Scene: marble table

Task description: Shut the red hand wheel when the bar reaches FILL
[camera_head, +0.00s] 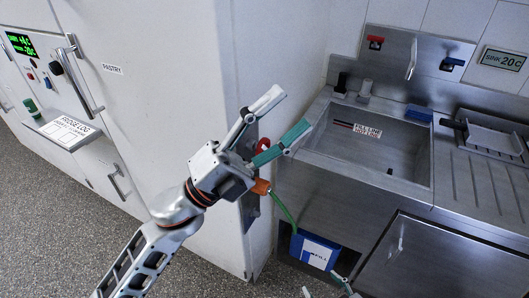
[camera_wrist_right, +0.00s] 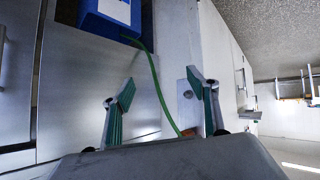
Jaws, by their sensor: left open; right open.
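The red hand wheel (camera_head: 264,145) is on the side of the white cabinet, mostly hidden behind my left gripper (camera_head: 289,109). That gripper is open, its fingers around or in front of the wheel; contact cannot be told. An orange fitting (camera_head: 261,187) sits below, with a green hose (camera_head: 284,208) running down to a blue container (camera_head: 315,250) whose white label reads FILL. The bar level is too small to read. My right gripper (camera_head: 324,286) is open and empty at the bottom edge, below the container. The right wrist view shows the container (camera_wrist_right: 110,14) and the hose (camera_wrist_right: 157,85).
A steel sink (camera_head: 390,150) with a fill-line label is at the right, with a drainer beside it. A steel cupboard door (camera_head: 435,262) is under it. The white cabinet (camera_head: 180,110) with a fridge log stands left. Grey floor (camera_head: 60,215) is clear at lower left.

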